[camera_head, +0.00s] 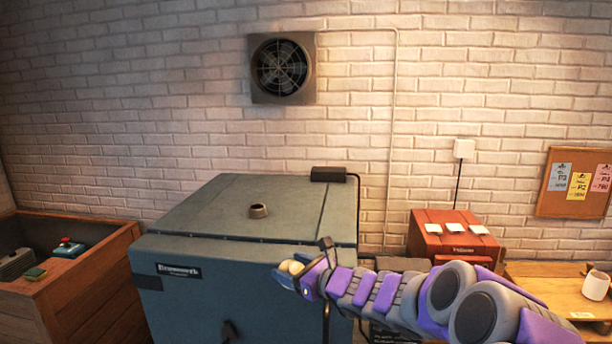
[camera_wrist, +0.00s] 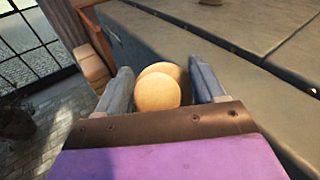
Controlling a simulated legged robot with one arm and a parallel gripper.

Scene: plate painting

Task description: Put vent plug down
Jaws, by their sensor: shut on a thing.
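My gripper (camera_head: 290,272) is shut on the vent plug, a rounded cream-tan piece (camera_head: 292,266), in front of the right part of the kiln's front face in the head view. In the wrist view the plug (camera_wrist: 158,90) sits between my two grey fingers (camera_wrist: 161,70). The kiln (camera_head: 200,215) is a large blue-grey box with a name label on its front. A short round vent opening (camera_head: 258,210) stands up from its lid, with nothing in it that I can see. In the wrist view the kiln top (camera_wrist: 235,55) lies beyond and right of the plug.
A black box (camera_head: 328,174) with a cable sits at the lid's back right edge. A wooden crate (camera_head: 100,270) with tools stands left. A red cabinet (camera_head: 435,240) with white pieces and a wooden table (camera_head: 545,275) with a white cup (camera_head: 596,285) stand right. The kiln lid is mostly clear.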

